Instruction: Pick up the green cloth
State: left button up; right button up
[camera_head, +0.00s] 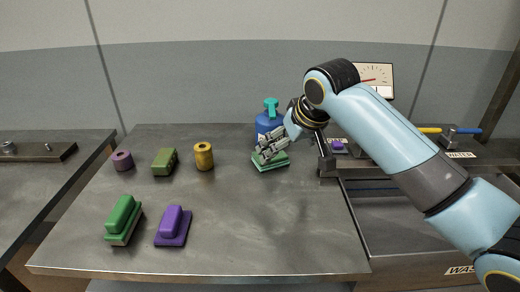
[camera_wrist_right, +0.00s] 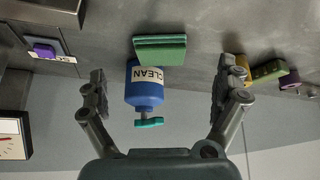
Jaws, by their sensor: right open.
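The green cloth (camera_head: 271,164) lies folded on the grey table just in front of the blue bottle, partly hidden behind my right gripper (camera_head: 270,150). In the right wrist view the cloth (camera_wrist_right: 160,48) shows as a folded green stack beyond the fingertips, between their lines. My right gripper (camera_wrist_right: 162,80) is open with its fingers wide apart and nothing between the pads that I can tell is held. In the head view it is right over the cloth; contact cannot be told. My left gripper is not in view.
A blue "CLEAN" bottle (camera_head: 267,121) stands directly behind the cloth. A yellow cylinder (camera_head: 203,156), green block (camera_head: 165,162) and purple ring (camera_head: 122,161) stand to the left. Green (camera_head: 122,220) and purple (camera_head: 173,226) handled blocks sit at front left. A sink (camera_head: 400,225) lies right.

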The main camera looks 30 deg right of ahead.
jog(key=w+f, duration=0.2)
jog(key=w, duration=0.1)
jog(key=w+d+f, duration=0.1)
jog(key=w, duration=0.1)
jog(key=shift+f, duration=0.35)
jog(key=x, duration=0.3)
jog(key=w+x, duration=0.1)
jog(key=x, duration=0.1)
jog(key=shift+r+b, duration=0.2)
jog(key=shift+b, duration=0.15)
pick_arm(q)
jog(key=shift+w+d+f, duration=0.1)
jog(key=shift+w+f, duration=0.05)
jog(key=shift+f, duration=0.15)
pick_arm(e)
jog(key=shift+s, duration=0.1)
